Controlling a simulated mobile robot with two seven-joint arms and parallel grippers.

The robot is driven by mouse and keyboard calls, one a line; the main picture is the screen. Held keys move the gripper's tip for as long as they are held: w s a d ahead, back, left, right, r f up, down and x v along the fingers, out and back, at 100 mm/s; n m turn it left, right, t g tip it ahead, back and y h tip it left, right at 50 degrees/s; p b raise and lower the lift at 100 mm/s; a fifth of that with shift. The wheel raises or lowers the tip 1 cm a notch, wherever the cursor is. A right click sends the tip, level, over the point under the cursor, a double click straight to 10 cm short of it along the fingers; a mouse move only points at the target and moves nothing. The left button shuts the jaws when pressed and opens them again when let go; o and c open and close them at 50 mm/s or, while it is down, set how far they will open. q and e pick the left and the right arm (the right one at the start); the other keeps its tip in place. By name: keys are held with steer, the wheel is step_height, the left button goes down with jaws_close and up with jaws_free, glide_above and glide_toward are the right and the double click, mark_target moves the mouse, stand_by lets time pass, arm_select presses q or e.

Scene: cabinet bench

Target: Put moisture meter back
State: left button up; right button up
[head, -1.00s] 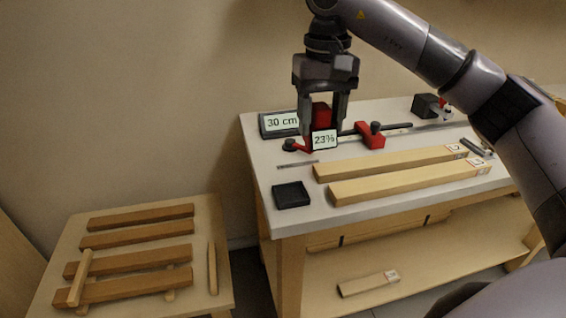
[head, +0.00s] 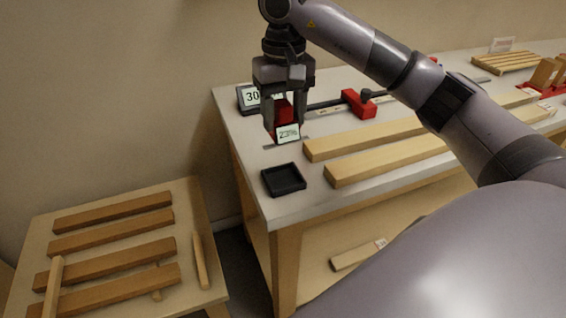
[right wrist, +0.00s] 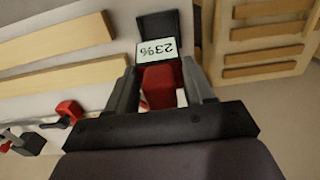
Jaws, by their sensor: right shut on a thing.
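The moisture meter (head: 285,112) is a red block with a pale display reading 23%. My right gripper (head: 285,128) is shut on its red body, with a finger on each side, and holds it above the bench near the left end. In the right wrist view the meter's red body (right wrist: 159,88) sits between the fingers, its display toward the black tray (right wrist: 158,24). In the head view the black square tray (head: 283,180) is empty and lies at the bench's front left corner, below and in front of the meter. My left gripper is not in view.
Two long pale boards (head: 385,163) lie on the bench right of the tray. A red clamp (head: 359,104) on a dark bar and a 30 cm display (head: 247,98) are behind. A low table (head: 205,225) with several wooden strips stands at left.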

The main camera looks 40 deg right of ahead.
step_height(320, 180, down, 11)
steer(key=shift+f, duration=0.1)
stand_by(0.4)
steer(key=shift+f, duration=0.2)
steer(key=o, duration=1.2)
steer(key=shift+c, duration=0.2)
steer(key=shift+r, duration=0.15)
step_height(320, 180, up, 12)
steer(key=shift+r, duration=0.1)
steer(key=shift+s, duration=0.1)
